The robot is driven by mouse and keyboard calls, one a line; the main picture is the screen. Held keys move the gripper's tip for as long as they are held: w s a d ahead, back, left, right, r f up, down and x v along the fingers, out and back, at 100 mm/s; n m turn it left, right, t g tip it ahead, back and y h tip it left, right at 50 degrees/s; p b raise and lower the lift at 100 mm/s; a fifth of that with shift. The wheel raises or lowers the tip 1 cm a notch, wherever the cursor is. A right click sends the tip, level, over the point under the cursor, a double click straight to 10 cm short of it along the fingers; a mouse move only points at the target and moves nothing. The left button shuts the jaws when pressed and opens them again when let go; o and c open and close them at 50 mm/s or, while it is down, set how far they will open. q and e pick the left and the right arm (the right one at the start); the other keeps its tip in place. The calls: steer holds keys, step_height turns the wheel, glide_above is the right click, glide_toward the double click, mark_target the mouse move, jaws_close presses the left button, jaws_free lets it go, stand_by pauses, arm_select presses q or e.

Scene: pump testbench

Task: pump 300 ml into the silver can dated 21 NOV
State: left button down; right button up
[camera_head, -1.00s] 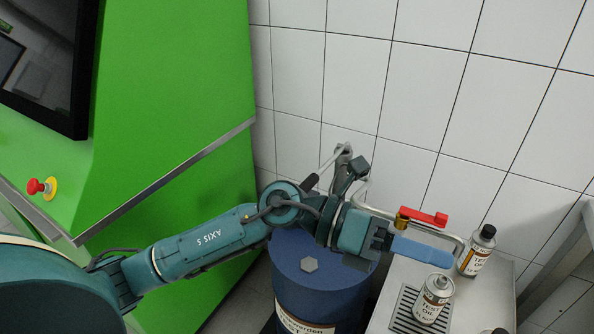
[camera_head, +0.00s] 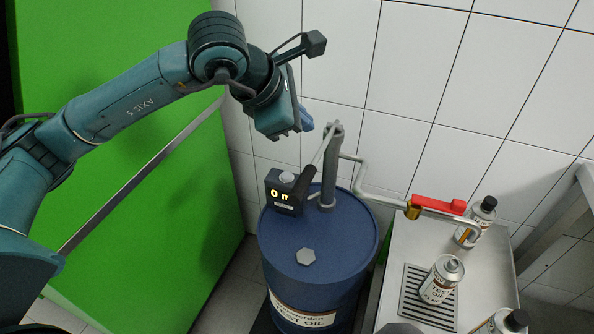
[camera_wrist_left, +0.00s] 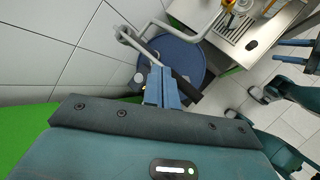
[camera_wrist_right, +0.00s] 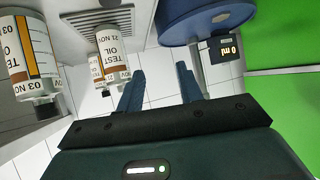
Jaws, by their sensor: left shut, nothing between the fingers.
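The silver can dated 21 NOV (camera_wrist_right: 108,52) shows its label in the right wrist view; a can (camera_head: 441,279) stands upright on the drip grate in the head view. The blue drum (camera_head: 285,235) carries the hand pump (camera_head: 330,170), its lever with black grip (camera_head: 308,177) and a display (camera_head: 283,192) reading 0 ml. The outlet pipe has a red valve handle (camera_head: 438,204) lying along it. My left gripper (camera_head: 306,121) is shut and empty, above the pump; it also shows in the left wrist view (camera_wrist_left: 160,75). My right gripper (camera_wrist_right: 160,78) is open and empty, near the cans.
Another can (camera_head: 476,222) stands behind the grate (camera_head: 410,300), and one (camera_head: 500,322) at the front. A can dated 03 NOV (camera_wrist_right: 30,50) shows in the right wrist view. A green cabinet (camera_head: 180,220) stands left, a tiled wall behind, a metal frame (camera_head: 560,225) right.

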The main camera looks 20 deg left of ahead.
mark_target(299, 181)
stand_by(0.4)
